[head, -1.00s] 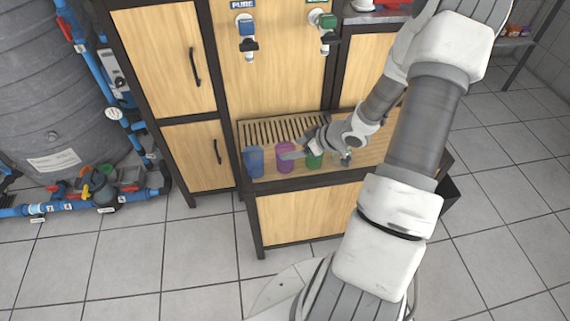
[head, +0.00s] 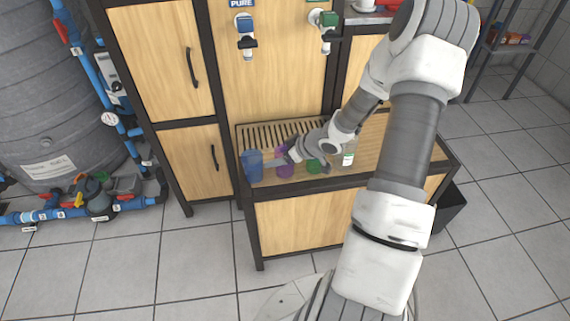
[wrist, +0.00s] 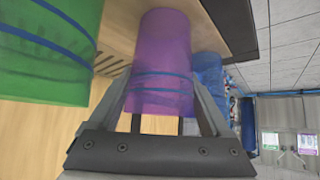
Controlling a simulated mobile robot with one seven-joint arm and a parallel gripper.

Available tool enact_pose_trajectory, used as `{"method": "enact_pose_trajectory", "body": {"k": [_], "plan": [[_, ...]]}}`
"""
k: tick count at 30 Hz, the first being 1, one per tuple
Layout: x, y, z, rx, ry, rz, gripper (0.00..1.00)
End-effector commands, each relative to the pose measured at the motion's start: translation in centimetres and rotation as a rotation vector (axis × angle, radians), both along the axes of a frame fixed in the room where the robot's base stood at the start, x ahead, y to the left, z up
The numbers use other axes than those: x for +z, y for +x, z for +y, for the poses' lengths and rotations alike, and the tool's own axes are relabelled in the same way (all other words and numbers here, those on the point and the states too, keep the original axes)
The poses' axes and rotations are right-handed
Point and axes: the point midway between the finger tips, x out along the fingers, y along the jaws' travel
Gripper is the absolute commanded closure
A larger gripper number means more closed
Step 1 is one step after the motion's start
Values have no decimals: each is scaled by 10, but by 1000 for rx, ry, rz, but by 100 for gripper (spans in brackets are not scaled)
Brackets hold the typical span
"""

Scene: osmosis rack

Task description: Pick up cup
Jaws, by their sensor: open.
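A purple cup (wrist: 160,62) stands between the two open fingers of my gripper (wrist: 162,98) in the wrist view, with a finger along each side. I cannot tell whether either finger touches it. In the head view the purple cup (head: 284,169) is partly hidden by my gripper (head: 280,159). A blue cup (head: 252,166) stands to its left and a green cup (head: 314,166) to its right. In the wrist view the green cup (wrist: 45,50) is large at left, and the blue cup (wrist: 207,72) shows behind the purple one.
The cups stand in a row on a wooden counter (head: 385,150) with a slatted drain (head: 262,134) behind. Two taps, blue (head: 245,30) and green (head: 328,25), are on the panel above.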

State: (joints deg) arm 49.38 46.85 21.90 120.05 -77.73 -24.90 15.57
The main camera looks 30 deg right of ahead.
Motion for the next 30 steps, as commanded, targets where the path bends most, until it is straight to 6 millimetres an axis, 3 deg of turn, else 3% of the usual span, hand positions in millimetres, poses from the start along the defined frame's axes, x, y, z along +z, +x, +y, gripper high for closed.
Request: {"method": "enact_pose_trajectory", "body": {"k": [2,11,20,30], "plan": [[1,0,0,0,0,0,24],[1,0,0,0,0,0,78],[6,0,0,0,-1,-2,78],[62,0,-1,1,-3,-3,78]]}}
